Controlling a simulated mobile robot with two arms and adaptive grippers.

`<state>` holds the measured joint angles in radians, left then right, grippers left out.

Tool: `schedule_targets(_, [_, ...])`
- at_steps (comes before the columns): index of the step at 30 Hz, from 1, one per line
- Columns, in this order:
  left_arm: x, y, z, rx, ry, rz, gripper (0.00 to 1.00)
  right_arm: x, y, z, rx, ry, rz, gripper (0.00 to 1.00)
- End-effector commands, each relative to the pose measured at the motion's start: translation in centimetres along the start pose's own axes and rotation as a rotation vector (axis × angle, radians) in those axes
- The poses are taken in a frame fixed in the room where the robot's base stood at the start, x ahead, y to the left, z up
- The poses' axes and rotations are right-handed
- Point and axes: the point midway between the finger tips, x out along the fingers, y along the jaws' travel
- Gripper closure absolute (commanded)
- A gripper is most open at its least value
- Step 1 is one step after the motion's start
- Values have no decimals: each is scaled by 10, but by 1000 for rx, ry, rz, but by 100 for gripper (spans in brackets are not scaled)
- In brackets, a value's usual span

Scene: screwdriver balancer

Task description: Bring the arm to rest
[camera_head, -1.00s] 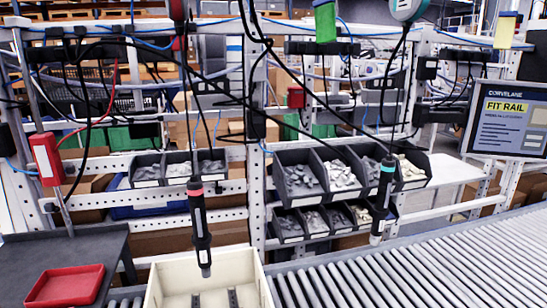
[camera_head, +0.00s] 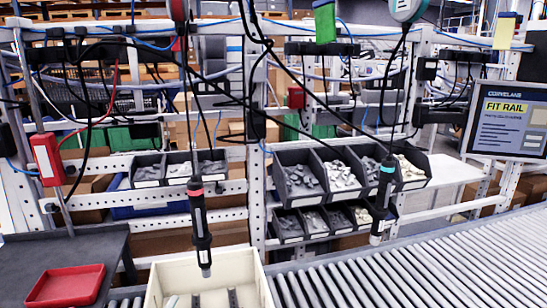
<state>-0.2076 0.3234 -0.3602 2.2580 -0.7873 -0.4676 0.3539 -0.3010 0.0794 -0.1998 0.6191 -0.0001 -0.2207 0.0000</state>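Neither of my arms nor their grippers show in the head view. A dark screwdriver with a red collar (camera_head: 199,225) hangs upright on its cable, its tip just above a cream box. A second dark screwdriver with a teal collar (camera_head: 383,200) hangs to the right, in front of the bins and above the conveyor's far edge. Nothing holds either one apart from its hanging line.
The cream box (camera_head: 245,262) stands at the bottom centre with dark rails inside. A roller conveyor (camera_head: 430,270) runs to the right. A red tray (camera_head: 66,286) lies on a dark table (camera_head: 85,250). Grey bins (camera_head: 325,183) hold small parts. A monitor (camera_head: 508,118) reads "FIT RAIL".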

Motion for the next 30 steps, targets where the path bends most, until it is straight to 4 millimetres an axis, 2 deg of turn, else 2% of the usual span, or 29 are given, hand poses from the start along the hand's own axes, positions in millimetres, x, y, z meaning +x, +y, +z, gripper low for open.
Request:
schedule_targets(1, [-15,-3,35,-77,-174,-16,26,0,0,0,0,1,0,60])
schedule_targets(3, [-42,0,79,-161,-406,-9,26,0,0,0,0,1,0,60])
schedule_targets(6, [-85,14,122,-244,-668,43,26,0,0,-1,0,2,0,60])
schedule_targets(7, [-97,19,131,-263,-731,64,26,0,0,-1,0,2,0,60])
schedule_targets(9, [-124,30,146,-301,-856,112,26,0,0,-1,0,2,0,60])
schedule_targets(13, [-169,50,160,-354,-1042,209,26,0,0,-1,0,3,0,60])
schedule_targets(21, [-250,81,162,-431,-1319,424,26,0,0,-2,0,3,0,60])
schedule_targets(30, [-241,142,256,-420,-1346,433,26,22,0,0,0,4,0,60])
